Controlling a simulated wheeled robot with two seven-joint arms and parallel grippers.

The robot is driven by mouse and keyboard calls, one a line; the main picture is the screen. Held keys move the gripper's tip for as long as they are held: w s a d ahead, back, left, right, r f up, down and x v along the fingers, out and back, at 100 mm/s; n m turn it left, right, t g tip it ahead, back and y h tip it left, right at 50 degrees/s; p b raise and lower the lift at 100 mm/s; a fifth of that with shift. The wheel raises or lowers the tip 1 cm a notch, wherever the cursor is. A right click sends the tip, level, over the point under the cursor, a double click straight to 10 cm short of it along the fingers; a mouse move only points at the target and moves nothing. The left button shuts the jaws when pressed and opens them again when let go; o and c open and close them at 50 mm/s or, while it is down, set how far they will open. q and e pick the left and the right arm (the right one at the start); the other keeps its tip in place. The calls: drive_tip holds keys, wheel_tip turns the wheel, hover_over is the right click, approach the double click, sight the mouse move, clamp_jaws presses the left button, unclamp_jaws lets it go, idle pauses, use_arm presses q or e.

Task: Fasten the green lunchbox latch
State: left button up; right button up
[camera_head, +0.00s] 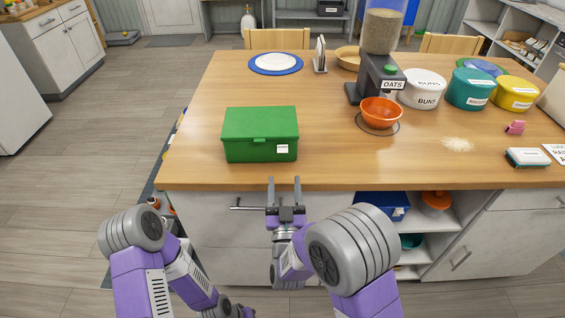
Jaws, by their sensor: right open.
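The green lunchbox (248,126) sits on the left part of the wooden table near its front edge, with its lid down. Its latch (260,141) shows as a small green tab on the front face, left of a white label; I cannot tell whether it is fastened. My right gripper (284,182) is open and empty, in front of the table edge and just below the lunchbox's front in the picture. It is apart from the lunchbox. My left arm is low at the left, and its gripper is not in view.
An orange bowl (380,111) stands under the oats dispenser (378,72) right of the lunchbox. White (421,90), teal (468,92) and yellow (513,94) containers stand at the right. A blue-rimmed plate (276,63) lies behind. The table (330,160) is clear right of the lunchbox.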

sight(283, 146)
drive_tip(key=shift+w+a+r, duration=0.1)
drive_tip(key=shift+w+r, duration=0.1)
drive_tip(key=shift+r, duration=0.2)
drive_tip(key=x, duration=0.6)
drive_tip(key=shift+w+r, duration=0.2)
drive_tip(key=shift+w, duration=0.15)
drive_tip(key=c, duration=1.1)
drive_tip(key=shift+o, duration=0.2)
drive_tip(key=shift+r+p, duration=0.3)
drive_tip(key=shift+p, duration=0.15)
drive_tip(key=r+g+p, duration=0.1)
drive_tip(key=g+p, duration=0.1)
drive_tip(key=p, duration=0.2)
drive_tip(key=w+r+g+p, duration=0.1)
drive_tip(key=g+p, duration=0.1)
drive_tip(key=p, duration=0.2)
drive_tip(key=shift+w+g, duration=0.15)
drive_tip(key=shift+g, duration=0.25)
drive_tip(key=shift+w+g+p, duration=0.15)
drive_tip(key=shift+g+p, duration=0.25)
drive_tip(key=shift+p, duration=0.5)
drive_tip(key=shift+f, duration=0.1)
